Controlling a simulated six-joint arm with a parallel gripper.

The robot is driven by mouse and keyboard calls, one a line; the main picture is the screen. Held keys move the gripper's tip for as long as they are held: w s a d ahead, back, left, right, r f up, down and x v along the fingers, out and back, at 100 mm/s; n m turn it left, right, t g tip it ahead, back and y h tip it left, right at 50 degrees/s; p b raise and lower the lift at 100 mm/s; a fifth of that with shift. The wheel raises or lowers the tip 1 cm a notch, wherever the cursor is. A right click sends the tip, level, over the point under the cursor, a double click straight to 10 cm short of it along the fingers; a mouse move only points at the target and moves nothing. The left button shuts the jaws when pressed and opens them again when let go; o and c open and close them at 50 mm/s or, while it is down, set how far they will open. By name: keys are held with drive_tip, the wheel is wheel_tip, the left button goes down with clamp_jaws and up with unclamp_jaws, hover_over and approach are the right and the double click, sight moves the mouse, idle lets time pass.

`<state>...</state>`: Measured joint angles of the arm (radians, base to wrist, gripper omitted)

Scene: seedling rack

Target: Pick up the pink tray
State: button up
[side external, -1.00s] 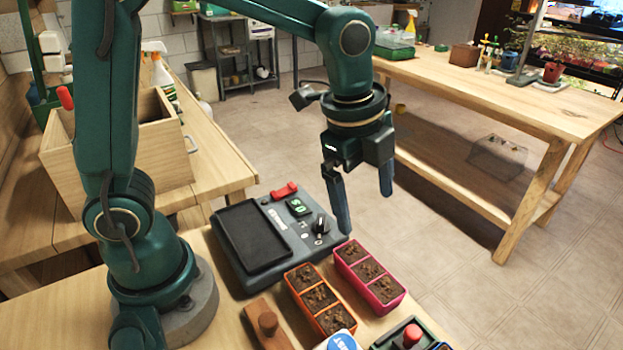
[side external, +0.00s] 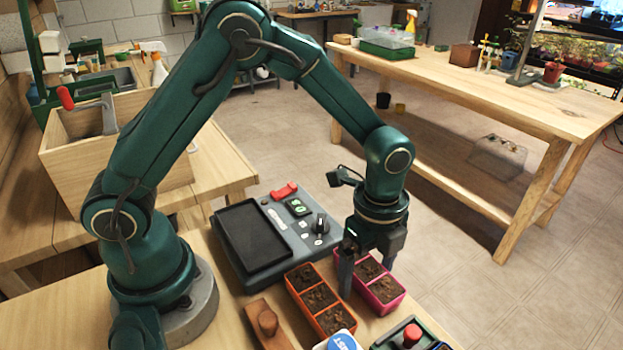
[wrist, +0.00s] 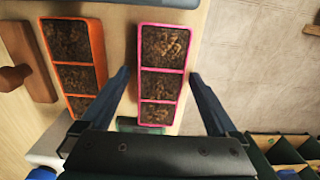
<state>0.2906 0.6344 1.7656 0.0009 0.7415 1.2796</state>
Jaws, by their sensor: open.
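The pink tray (side external: 385,289) is a narrow tray with three soil-filled cells, standing on the table near its right edge. It also shows in the wrist view (wrist: 163,70). My gripper (side external: 366,282) is lowered over it and open. In the wrist view my gripper (wrist: 157,75) has one finger on each side of the pink tray, with a gap to the tray on both sides. The left finger lies between the pink tray and the orange tray. In the side view the left finger hides part of the pink tray.
An orange tray (side external: 317,303) of soil stands close on the left. A dark grey device (side external: 268,240) with a black plate and knob is behind. A wooden tool (side external: 268,323) and a blue-white lid (side external: 342,342) lie nearby. A green box (side external: 387,344) with a red knob is in front.

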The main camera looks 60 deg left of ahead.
clamp_jaws()
